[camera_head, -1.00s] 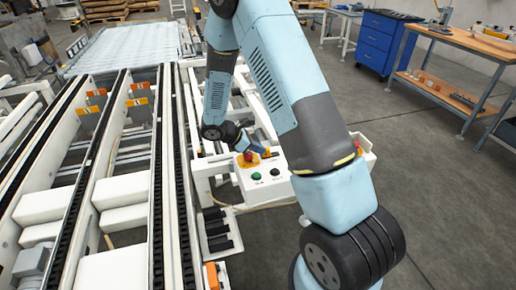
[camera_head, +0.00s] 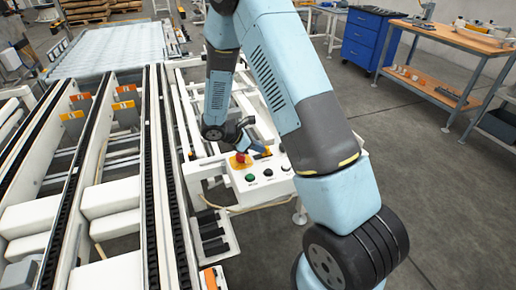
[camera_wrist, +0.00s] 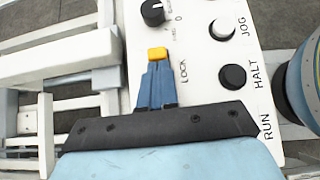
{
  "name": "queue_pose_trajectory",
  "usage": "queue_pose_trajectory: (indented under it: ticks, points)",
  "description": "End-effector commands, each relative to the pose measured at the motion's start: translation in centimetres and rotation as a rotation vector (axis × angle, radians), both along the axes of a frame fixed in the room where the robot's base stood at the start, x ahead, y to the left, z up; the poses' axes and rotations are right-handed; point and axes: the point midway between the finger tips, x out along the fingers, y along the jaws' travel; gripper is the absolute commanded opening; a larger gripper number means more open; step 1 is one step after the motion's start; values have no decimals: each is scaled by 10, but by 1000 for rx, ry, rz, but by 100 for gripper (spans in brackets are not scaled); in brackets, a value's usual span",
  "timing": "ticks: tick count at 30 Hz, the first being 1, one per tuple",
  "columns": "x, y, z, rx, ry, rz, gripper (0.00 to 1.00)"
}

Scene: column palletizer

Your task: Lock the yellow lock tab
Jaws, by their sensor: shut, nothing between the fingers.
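The yellow lock tab (camera_wrist: 157,53) sits on the white control panel (camera_wrist: 196,68), beside the printed word LOCK. My gripper (camera_wrist: 157,66) is shut and empty, with its blue fingertips right at the tab's near edge in the wrist view. I cannot tell whether they touch it. In the head view the tab is a small yellow-orange patch (camera_head: 267,153) beside my gripper (camera_head: 262,149), partly hidden by it. The panel (camera_head: 275,181) stands beside the conveyor.
A black knob (camera_wrist: 153,12), a white JOG button (camera_wrist: 222,29) and a black HALT button (camera_wrist: 233,77) are near the tab. A red button (camera_head: 240,160) and a green button (camera_head: 250,178) share the panel. Conveyor rails (camera_head: 154,170) run left; open floor lies right.

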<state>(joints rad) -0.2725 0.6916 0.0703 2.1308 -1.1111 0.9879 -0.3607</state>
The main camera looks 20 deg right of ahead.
Motion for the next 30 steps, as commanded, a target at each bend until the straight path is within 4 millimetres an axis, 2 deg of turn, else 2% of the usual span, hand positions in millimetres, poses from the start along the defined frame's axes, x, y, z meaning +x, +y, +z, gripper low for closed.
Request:
queue_pose_trajectory:
  ticks: [1, 5, 18, 24, 30]
  points:
    - [0, -6, 1, -9, 0, -9, 0]
    - [0, 1, 8, -8, -2, -8, 0]
    - [-2, 56, 54, -1, -2, -7, 0]
    - [-3, 66, 64, -1, -1, -11, 0]
    - [-3, 66, 66, -1, 1, -16, 0]
